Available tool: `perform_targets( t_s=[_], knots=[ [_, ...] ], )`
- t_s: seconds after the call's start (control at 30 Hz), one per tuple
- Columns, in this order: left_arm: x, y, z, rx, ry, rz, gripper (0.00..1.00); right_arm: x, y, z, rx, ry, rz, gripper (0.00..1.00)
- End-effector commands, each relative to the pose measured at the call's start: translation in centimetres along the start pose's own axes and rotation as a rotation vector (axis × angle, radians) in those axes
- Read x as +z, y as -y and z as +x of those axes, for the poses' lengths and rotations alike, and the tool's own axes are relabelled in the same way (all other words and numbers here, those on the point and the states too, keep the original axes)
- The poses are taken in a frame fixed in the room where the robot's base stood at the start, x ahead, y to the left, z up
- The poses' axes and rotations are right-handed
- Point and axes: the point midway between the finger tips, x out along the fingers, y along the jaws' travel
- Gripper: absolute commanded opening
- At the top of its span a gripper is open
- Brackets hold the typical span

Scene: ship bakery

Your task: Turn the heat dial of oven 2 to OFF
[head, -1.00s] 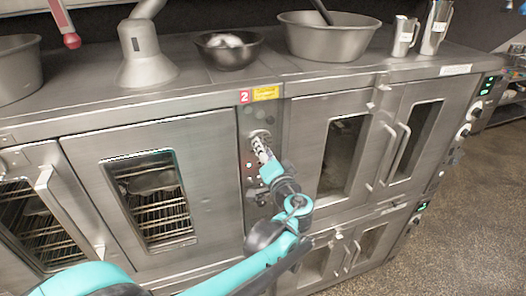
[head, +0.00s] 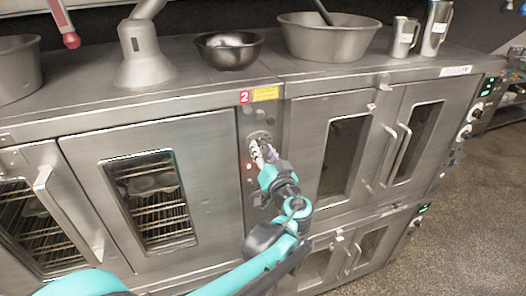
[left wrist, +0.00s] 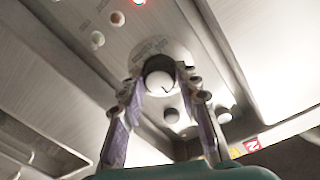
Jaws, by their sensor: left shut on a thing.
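The heat dial of oven 2 is a pale round knob (left wrist: 160,83) on a round plate in the left wrist view. My left gripper (left wrist: 162,76) has one finger on each side of the knob and is shut on it. In the head view my left gripper (head: 261,148) reaches the narrow control panel (head: 273,118) and hides most of the dial. The dial's markings are too blurred to read, so its setting cannot be told. A red "2" label (head: 244,97) sits at the top of the panel. My right gripper is not in view.
A red light (head: 249,166) glows on the panel; it also shows in the left wrist view (left wrist: 138,2). Smaller knobs lie near the dial. Oven doors with handles (head: 62,212) flank the panel. A dark bowl (head: 229,52) and a large bowl (head: 328,42) stand on top.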

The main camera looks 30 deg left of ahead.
Motion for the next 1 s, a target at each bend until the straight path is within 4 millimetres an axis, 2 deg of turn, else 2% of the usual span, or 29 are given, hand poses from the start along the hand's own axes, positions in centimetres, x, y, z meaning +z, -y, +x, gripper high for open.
perform_targets(
  t_s=[0.23,0.27,0.33,0.63,0.73,0.87,1.0],
  knots=[
    [0.1,0.0,0.0,0.001,0.003,-0.003,0.03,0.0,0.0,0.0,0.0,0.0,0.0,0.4],
    [0.1,0.0,0.0,0.001,0.003,-0.002,0.34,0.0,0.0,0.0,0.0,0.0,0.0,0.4],
    [0.1,0.0,0.0,0.001,0.002,-0.002,0.53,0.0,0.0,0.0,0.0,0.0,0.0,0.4],
    [0.1,0.0,-0.1,0.001,0.001,0.0,0.53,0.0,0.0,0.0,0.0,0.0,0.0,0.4],
    [0.0,-0.1,-0.7,0.003,0.0,0.0,0.53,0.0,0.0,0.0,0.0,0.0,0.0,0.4],
    [0.0,-0.1,-2.7,0.005,-0.001,0.0,0.53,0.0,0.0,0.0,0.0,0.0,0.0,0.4],
    [0.0,-0.2,-5.9,0.007,-0.002,0.0,0.53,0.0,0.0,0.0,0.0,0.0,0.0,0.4]
  ],
)
